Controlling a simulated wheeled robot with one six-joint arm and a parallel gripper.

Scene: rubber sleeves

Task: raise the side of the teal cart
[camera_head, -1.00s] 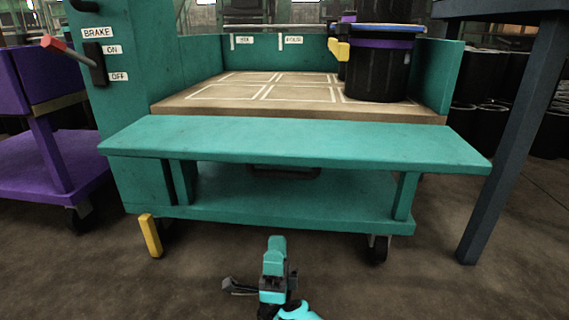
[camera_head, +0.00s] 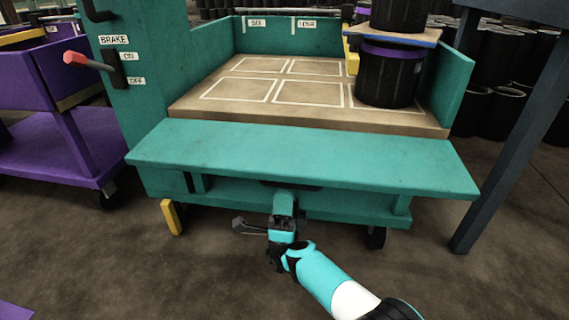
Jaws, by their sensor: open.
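The teal cart (camera_head: 150,95) stands ahead with a bed marked by white rectangles. Its near side panel (camera_head: 300,156) is folded down and sticks out toward me, below bed level. A dark handle (camera_head: 290,184) shows partly under the panel's front edge. My gripper (camera_head: 284,200) is open, just below and in front of that edge, near the handle. I cannot tell whether it touches the handle or the panel. Black rubber sleeves (camera_head: 388,80) are stacked at the right of the bed, with a blue-edged board between them.
A brake lever with a red grip (camera_head: 75,58) sticks out at the cart's left post. A yellow foot (camera_head: 171,217) stands below the left corner. A purple cart (camera_head: 75,140) is at left, a dark table leg (camera_head: 505,130) at right. Several black sleeves (camera_head: 490,90) stand behind it.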

